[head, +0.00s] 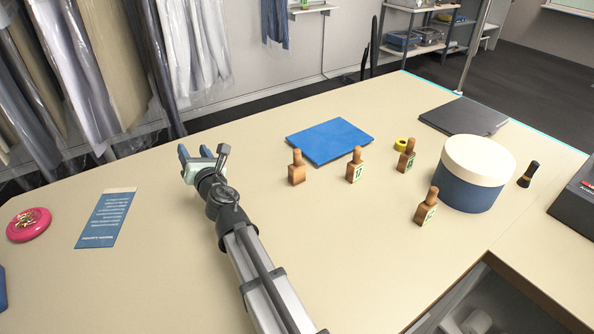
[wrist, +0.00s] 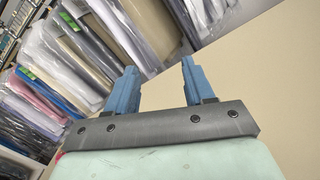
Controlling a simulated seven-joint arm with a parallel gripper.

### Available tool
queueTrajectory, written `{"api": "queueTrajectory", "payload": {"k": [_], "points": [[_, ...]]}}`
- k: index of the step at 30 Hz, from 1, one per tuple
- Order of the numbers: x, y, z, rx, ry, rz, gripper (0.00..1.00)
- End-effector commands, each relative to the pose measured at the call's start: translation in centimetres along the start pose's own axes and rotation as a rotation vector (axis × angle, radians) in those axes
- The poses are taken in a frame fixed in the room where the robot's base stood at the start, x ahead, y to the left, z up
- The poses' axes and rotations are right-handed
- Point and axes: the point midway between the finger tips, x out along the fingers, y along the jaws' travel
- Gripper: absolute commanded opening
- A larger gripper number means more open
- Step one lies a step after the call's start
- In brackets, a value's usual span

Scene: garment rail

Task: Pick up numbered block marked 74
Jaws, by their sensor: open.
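Several brown wooden numbered blocks with knob tops stand upright on the table. One (head: 297,170) shows no readable label. One to its right (head: 355,168) has a white label that looks like 17 or 12. Another (head: 406,157) stands beside a yellow ring, and one (head: 427,208) stands nearer, left of the round box; their labels are too small to read. I cannot tell which block is marked 74. My gripper (head: 195,152) is open and empty, left of all the blocks. Its blue fingers (wrist: 158,68) are apart in the wrist view, with no block between or near them.
A blue mat (head: 330,141) lies behind the blocks. A round blue box with a cream lid (head: 474,175), the yellow ring (head: 400,145), a dark flat case (head: 464,116) and a small dark bottle (head: 528,174) are right. A blue card (head: 106,220) and pink disc (head: 29,225) lie left.

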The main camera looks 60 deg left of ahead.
Motion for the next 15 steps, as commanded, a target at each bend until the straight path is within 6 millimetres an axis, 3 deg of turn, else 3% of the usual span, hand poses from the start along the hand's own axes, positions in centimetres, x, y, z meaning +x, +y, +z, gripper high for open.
{"api": "queueTrajectory", "payload": {"k": [6, 15], "points": [[-1.0, 2.3, -2.0, -0.162, 0.024, 0.012, 0.53], [-4.0, -2.8, 0.3, -0.226, 0.003, -0.07, 0.53]]}}
